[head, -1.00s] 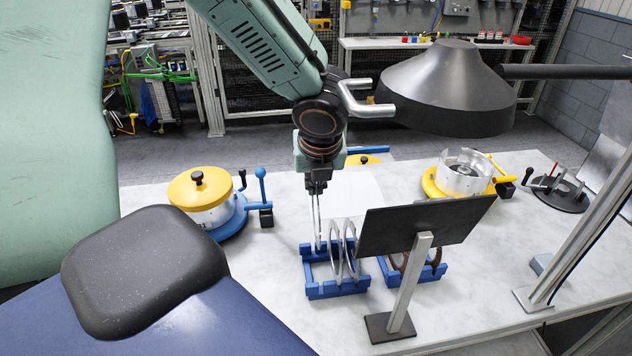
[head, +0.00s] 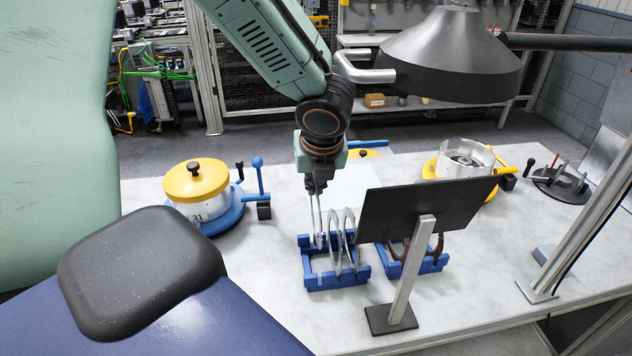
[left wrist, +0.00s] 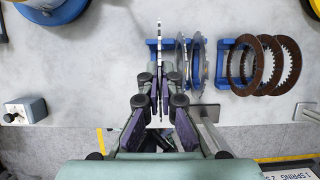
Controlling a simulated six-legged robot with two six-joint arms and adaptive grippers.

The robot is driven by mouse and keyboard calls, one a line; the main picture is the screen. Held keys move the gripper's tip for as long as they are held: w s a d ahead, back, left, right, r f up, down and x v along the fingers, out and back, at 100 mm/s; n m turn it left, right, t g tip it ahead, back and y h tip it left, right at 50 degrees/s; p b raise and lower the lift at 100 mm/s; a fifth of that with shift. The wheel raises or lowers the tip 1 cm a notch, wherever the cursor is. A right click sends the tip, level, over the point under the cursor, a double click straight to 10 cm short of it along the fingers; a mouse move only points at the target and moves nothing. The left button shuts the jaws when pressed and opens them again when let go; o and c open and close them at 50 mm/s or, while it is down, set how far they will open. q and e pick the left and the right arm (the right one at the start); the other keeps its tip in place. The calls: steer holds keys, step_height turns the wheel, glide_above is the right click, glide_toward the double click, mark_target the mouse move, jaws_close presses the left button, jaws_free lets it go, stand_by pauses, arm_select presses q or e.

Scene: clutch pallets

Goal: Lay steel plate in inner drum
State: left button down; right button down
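My left gripper (head: 317,188) points down over the left end of a blue rack (head: 340,283). It is shut on the upper rim of a thin steel plate (head: 314,212), which hangs upright and nearly edge-on, its low end at the rack. In the left wrist view the plate (left wrist: 159,35) is a thin line between the fingertips (left wrist: 156,82). Two more steel rings (head: 335,250) stand in the rack to the right. An open silver drum (head: 452,178) sits on a yellow base at the back right; I cannot tell whether it is the inner drum. My right gripper is not visible.
A dark panel on a post (head: 425,215) stands close right of the racks and partly hides a second blue rack (head: 432,262) with brown rings. A yellow-lidded drum (head: 196,182) stands left. A dark lamp-like hood (head: 450,60) hangs above the back right.

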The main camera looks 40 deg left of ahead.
arm_select(q)
steer(key=f, duration=0.1)
steer(key=b, duration=0.6)
glide_above(314, 225)
steer(key=d, duration=0.1)
steer(key=f, duration=0.5)
steer(key=shift+s+d+f, duration=0.15)
steer(key=shift+s+f, duration=0.2)
steer(key=shift+s, duration=0.05)
steer(key=shift+f+b, duration=0.65)
steer(key=shift+f, duration=0.35)
steer(key=shift+f+b, duration=0.3)
steer(key=shift+f, duration=0.05)
steer(key=c, duration=2.1)
jaws_free()
steer(key=o, duration=0.7)
steer(key=shift+c, duration=0.2)
steer(key=shift+r, duration=0.15)
